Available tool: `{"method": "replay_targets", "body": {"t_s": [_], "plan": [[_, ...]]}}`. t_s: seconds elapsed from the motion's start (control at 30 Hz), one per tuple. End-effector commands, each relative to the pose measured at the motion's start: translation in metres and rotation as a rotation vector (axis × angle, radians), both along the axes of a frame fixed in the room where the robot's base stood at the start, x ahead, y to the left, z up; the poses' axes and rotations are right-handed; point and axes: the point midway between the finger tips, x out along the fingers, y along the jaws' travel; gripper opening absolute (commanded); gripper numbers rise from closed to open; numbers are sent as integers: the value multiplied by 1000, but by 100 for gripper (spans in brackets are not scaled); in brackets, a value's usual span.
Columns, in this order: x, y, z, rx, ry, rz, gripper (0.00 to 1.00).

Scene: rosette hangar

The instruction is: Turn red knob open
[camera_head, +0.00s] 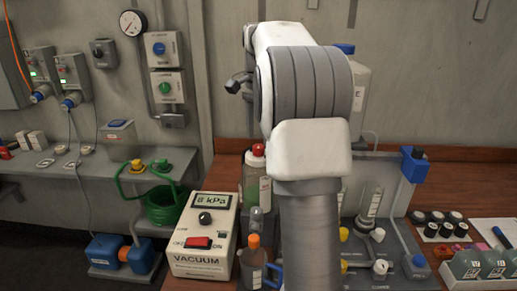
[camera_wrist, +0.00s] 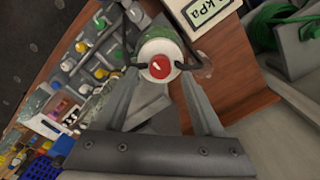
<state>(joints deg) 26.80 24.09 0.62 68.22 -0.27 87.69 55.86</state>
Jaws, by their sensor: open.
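The red knob (camera_wrist: 159,67) shows in the wrist view as a round red top with a small white mark, set in a white collar on a green-bodied bottle (camera_wrist: 158,47). In the head view the red top (camera_head: 258,150) sits on the upright bottle (camera_head: 252,180) beside the vacuum box. My gripper (camera_wrist: 158,69) is open, its dark hooked fingertips on the left and right of the red top. Whether they touch it I cannot tell. In the head view my arm covers much of the bench middle, and I cannot make out my gripper's fingers clearly.
The vacuum box (camera_head: 203,235) with a kPa display stands just left of the bottle. An orange-capped bottle (camera_head: 253,262) stands in front. Glassware and valves (camera_head: 375,235) crowd the bench right of my arm. A green hose coil (camera_head: 163,205) lies further left.

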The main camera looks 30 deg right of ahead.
Motion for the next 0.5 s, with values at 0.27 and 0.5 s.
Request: {"method": "replay_targets", "body": {"t_s": [0.27, 0.5], "plan": [[0, 0, -29, 1, 0, 0, 69], [0, 0, -31, 0, 0, 1, 69]]}}
